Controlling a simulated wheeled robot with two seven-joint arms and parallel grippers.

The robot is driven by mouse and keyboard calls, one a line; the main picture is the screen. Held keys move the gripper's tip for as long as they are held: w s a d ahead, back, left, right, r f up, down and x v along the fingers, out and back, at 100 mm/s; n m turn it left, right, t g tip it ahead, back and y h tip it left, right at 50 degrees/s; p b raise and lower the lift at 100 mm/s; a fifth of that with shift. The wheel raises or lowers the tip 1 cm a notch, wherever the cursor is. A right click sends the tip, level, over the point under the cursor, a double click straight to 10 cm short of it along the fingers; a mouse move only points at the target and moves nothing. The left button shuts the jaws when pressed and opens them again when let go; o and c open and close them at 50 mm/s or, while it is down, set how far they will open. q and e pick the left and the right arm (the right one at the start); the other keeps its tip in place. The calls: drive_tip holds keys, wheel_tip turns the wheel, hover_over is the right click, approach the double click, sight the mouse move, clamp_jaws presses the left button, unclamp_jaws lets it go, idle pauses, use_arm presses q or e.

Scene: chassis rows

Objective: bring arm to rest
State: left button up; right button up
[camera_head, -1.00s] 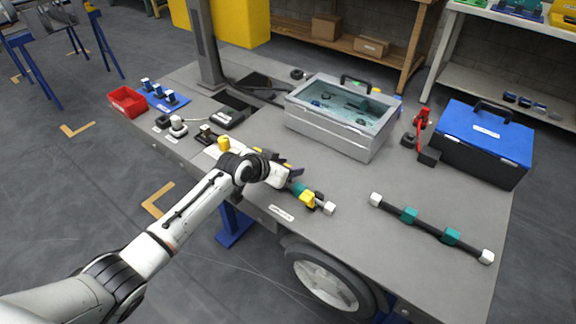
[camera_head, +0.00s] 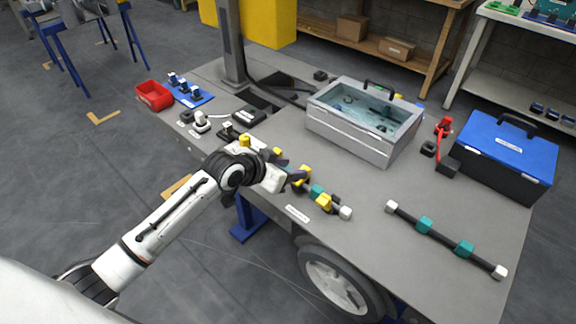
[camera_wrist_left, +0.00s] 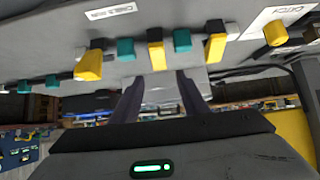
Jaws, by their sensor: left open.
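My left arm comes in from the left in the head view. Its gripper (camera_head: 290,174) is at the near edge of the grey table (camera_head: 400,265), beside a dark bar with yellow and teal blocks (camera_head: 317,191) and a white end. In the left wrist view the two dark fingers (camera_wrist_left: 161,92) stand apart with nothing between them. The bar's yellow and teal blocks (camera_wrist_left: 125,49) show beyond the fingertips there. Part of this bar is hidden behind the gripper in the head view. My right gripper is not in view.
A second bar with teal blocks (camera_head: 425,225) lies at the right. A grey open box (camera_head: 350,133), a blue-lidded toolbox (camera_head: 500,150) and a red bin (camera_head: 154,95) stand on the table. A yellow knob (camera_head: 244,140) is close to the wrist.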

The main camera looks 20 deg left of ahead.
use_arm(q)
drive_tip(key=shift+s+a+r, duration=0.15)
drive_tip(key=shift+s+r, duration=0.15)
drive_tip(key=shift+s, duration=0.05)
drive_tip(key=s+d+f, duration=0.1)
drive_tip(key=s+f, duration=0.4)
drive_tip(key=s, duration=0.5)
drive_tip(key=s+d+f+n, duration=0.1)
drive_tip(key=s+d+f, duration=0.1)
drive_tip(key=s+f, duration=0.3)
drive_tip(key=s+d+f+n+g+y, duration=0.1)
drive_tip(key=s+f, duration=0.4)
drive_tip(key=s, duration=0.9)
drive_tip(key=shift+s+d+f, duration=0.15)
drive_tip(key=shift+s+f, duration=0.2)
